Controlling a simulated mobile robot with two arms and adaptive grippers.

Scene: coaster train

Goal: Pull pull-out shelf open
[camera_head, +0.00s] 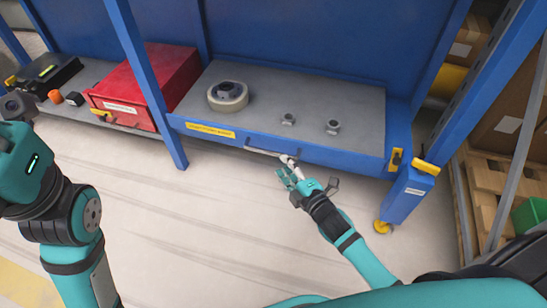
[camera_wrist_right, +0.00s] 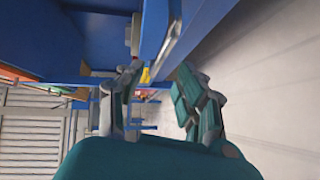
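The pull-out shelf (camera_head: 290,92) has a grey top and a blue front with a yellow label (camera_head: 210,130). Its front appears close to level with the rack's posts. A light bar handle (camera_head: 262,152) runs along the lower front; a bar that looks like it shows in the wrist view (camera_wrist_right: 166,48). My right gripper (camera_head: 286,175) is at the handle's right end. In the wrist view its fingers (camera_wrist_right: 158,78) are spread, with the bar ahead between their tips; contact cannot be told. My left arm is at the left, but its gripper fingers are out of view.
A round roll (camera_head: 228,96) and two small metal parts (camera_head: 288,119) (camera_head: 332,127) sit on the shelf. Wooden pallets (camera_head: 490,180) are at the right. The floor in front is clear.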

